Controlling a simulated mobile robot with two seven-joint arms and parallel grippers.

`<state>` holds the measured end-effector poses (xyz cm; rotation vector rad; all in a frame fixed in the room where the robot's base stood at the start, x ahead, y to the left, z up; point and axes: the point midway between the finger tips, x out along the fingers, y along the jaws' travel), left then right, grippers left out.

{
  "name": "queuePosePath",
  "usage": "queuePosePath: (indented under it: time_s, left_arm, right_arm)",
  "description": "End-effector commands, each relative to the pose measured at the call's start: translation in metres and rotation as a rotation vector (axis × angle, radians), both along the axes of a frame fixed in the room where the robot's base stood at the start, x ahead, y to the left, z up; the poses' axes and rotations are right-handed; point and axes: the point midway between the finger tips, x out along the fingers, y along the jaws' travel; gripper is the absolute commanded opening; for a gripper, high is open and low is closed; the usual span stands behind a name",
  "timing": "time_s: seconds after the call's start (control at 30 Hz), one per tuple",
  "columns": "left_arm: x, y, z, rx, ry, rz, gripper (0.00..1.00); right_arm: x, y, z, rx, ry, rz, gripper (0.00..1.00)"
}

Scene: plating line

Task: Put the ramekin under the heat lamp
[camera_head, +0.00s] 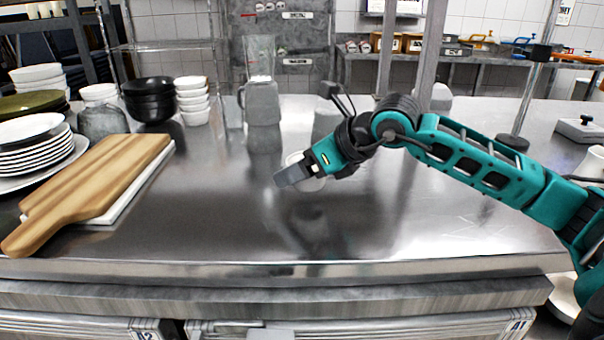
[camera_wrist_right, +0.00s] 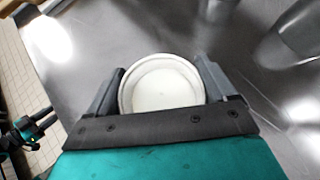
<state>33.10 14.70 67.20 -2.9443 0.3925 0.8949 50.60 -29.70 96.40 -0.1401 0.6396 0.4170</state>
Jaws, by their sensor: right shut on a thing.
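A white round ramekin (camera_wrist_right: 162,88) sits between the two fingers of my right gripper (camera_wrist_right: 158,80), which is shut on it. In the head view the same ramekin (camera_head: 313,185) is partly hidden behind my right gripper (camera_head: 292,175), near the middle of the steel counter. I cannot tell whether its base touches the counter. A thin pole with a dark head (camera_head: 541,52) and a round base stands at the back right; it may be the heat lamp, but I cannot be sure.
A wooden board (camera_head: 95,185) lies on a white one at the left, beside stacked plates (camera_head: 35,150). Black bowls (camera_head: 150,100), white bowls (camera_head: 192,100) and a blender (camera_head: 262,100) stand at the back. A grey scale-like device (camera_head: 582,130) is at right. The front middle counter is clear.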

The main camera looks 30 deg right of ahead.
Motion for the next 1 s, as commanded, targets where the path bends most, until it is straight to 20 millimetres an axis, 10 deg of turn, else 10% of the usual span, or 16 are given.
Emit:
queuePosePath:
  time_s: [1.0]
  left_arm:
    - [-0.006, 0.007, 0.021, 0.019, 0.008, 0.001, 0.43]
  right_arm:
    - [0.001, 0.001, 0.137, 0.002, -0.004, 0.000, 0.42]
